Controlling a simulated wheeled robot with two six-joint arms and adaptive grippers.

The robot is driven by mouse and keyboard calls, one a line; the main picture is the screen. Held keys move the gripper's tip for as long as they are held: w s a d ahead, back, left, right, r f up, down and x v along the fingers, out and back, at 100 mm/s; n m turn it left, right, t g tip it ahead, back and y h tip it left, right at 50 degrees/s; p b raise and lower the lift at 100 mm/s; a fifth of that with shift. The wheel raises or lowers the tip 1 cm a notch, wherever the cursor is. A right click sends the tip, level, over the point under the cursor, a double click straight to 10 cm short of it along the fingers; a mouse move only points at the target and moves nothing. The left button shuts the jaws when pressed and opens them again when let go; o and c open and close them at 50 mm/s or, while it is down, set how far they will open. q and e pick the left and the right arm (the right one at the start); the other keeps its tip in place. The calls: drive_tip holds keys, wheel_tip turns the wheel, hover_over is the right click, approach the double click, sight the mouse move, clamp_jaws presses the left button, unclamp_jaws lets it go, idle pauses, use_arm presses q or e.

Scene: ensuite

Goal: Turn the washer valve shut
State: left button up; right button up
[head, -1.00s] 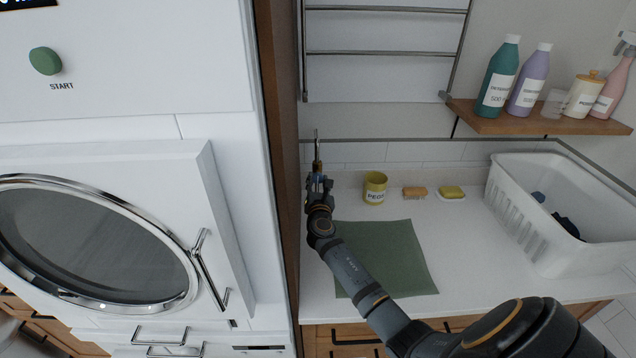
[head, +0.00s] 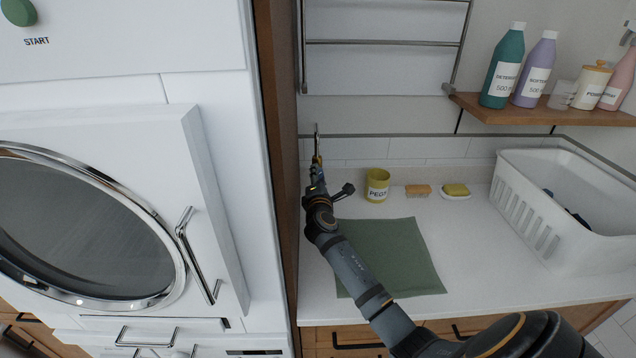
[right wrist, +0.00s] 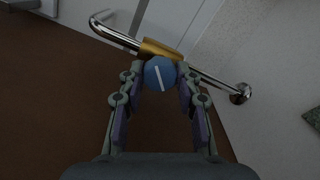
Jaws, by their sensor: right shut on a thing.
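The washer valve has a round blue knob (right wrist: 160,73) with a white line on it. It sits on a brass body (right wrist: 158,48) on a chrome pipe (right wrist: 215,82). In the right wrist view the white line lies at an angle across the pipe's direction. My right gripper (right wrist: 160,80) is shut on the knob, one finger on each side. In the head view the pipe (head: 316,143) rises at the back left of the counter, and my right gripper (head: 317,180) hides most of the valve. My left gripper is not in view.
The white washer (head: 222,220) and a brown panel (head: 280,180) stand close on the left. On the counter are a yellow peg pot (head: 377,186), a brush (head: 418,190), a sponge (head: 457,189), a green mat (head: 395,262) and a white basket (head: 535,225). A shelf (head: 545,113) holds bottles.

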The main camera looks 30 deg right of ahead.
drive_tip(key=shift+f+m+b, duration=0.1)
drive_tip(key=shift+m+b, duration=2.45)
drive_tip(key=shift+m, duration=1.25)
drive_tip(key=o, duration=1.1)
drive_tip(key=shift+o, duration=0.2)
drive_tip(key=v, duration=1.2)
